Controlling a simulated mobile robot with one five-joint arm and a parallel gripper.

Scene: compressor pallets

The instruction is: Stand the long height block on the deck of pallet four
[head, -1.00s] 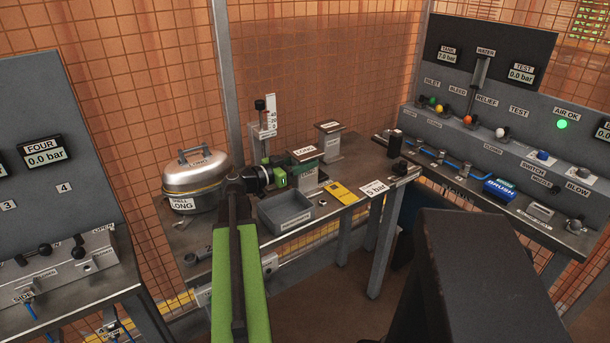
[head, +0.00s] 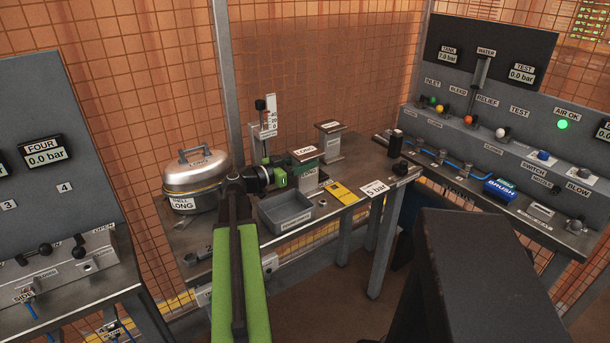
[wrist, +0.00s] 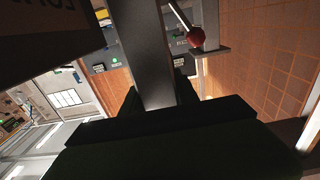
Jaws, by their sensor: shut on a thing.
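My gripper (head: 280,179) is at the back table, at the left side of the long height block (head: 310,178), which is grey and labelled LONG. It is shut on the block, though the grip itself is largely hidden. In the wrist view a dark grey upright shape rises between my dark jaws, and a dark mirrored label fills the top left corner.
A silver lidded pot (head: 193,183) marked LONG stands left of my gripper. A grey tray (head: 286,221) and a yellow card (head: 342,194) lie in front. A similar labelled stand (head: 330,146) is behind right. A slim upright gauge (head: 270,115) stands behind my gripper.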

